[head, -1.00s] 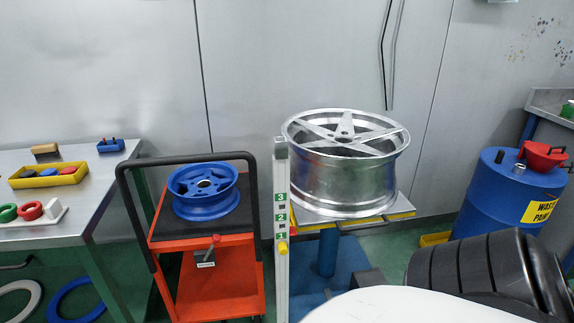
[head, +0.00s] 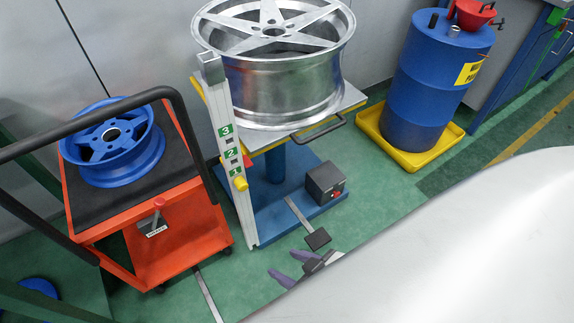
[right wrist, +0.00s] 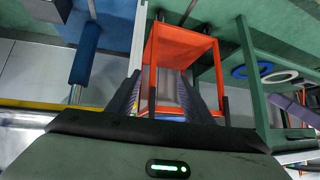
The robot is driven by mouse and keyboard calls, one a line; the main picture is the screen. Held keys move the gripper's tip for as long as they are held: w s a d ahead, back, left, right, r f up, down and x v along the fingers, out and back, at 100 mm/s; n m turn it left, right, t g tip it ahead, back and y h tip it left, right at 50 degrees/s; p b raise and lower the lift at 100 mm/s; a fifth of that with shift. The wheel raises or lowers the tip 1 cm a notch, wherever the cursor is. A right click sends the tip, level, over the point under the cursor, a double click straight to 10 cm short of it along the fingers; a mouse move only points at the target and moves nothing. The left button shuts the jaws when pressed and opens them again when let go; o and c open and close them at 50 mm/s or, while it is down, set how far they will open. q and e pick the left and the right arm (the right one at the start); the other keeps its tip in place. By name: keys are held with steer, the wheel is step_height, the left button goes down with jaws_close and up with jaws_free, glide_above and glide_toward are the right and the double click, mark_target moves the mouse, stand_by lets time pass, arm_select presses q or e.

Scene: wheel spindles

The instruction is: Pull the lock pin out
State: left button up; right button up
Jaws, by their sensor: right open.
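The lock pin, a yellow knob (head: 240,183), sticks out low on the pale upright post (head: 222,150), next to the green label 1. Labels 2 and 3 are above it. My right gripper (head: 281,262) is at the lower middle of the head view, below and to the right of the knob and apart from it. Its two dark fingers are spread and empty. They also show in the right wrist view (right wrist: 164,78), where I cannot make out the knob. My left gripper is not in view.
A silver wheel (head: 290,85) rests on the lift table behind the post. An orange cart (head: 185,235) with a blue wheel (head: 112,140) stands left of the post. A blue drum (head: 430,85) stands in a yellow tray at right. Green floor between is mostly clear.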

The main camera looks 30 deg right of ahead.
steer(key=w+f+t+b, duration=0.1)
steer(key=w+t+b, duration=0.1)
steer(key=w+b, duration=0.75)
steer(key=m+t+h+b, duration=0.2)
steer(key=t+b, duration=0.1)
steer(key=b, duration=0.2)
glide_toward(244, 187)
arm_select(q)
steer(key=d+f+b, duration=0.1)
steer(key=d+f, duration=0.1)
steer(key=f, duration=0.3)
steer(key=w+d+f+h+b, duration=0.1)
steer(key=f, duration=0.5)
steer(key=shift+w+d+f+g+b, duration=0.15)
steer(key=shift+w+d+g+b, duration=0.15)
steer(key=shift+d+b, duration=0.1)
arm_select(e)
steer(key=x, duration=0.9)
steer(key=shift+w+f, duration=0.1)
steer(key=shift+w, duration=0.05)
